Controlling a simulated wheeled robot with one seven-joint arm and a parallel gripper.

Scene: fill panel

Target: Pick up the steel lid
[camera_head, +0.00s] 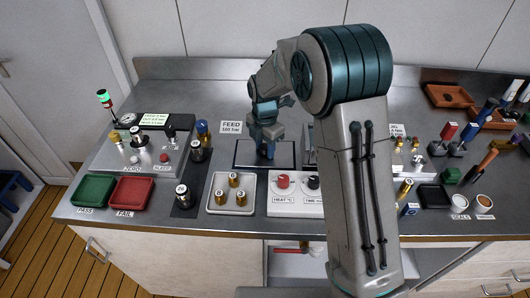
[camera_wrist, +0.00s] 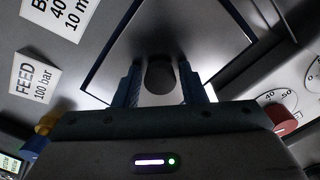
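A flat steel plate in a dark square outline (camera_head: 246,156), which I take to be the steel lid, lies in the counter at the middle of the head view. Its bare steel (camera_wrist: 205,35) fills the upper middle of the wrist view. A dark round knob (camera_wrist: 160,76) stands on it. My gripper (camera_head: 267,152) points down over the plate. In the wrist view its two fingers (camera_wrist: 160,84) stand apart on either side of the knob, with a narrow gap seeming to show at each side. Contact cannot be told. The fingertips are small in the head view.
The FEED label (camera_head: 231,127) stands behind the plate on the left. A tray with brass pieces (camera_head: 231,205) and a heat control box (camera_head: 296,207) are in front. Green (camera_head: 93,176) and red trays (camera_head: 131,182) lie left. My arm hides part of the right side.

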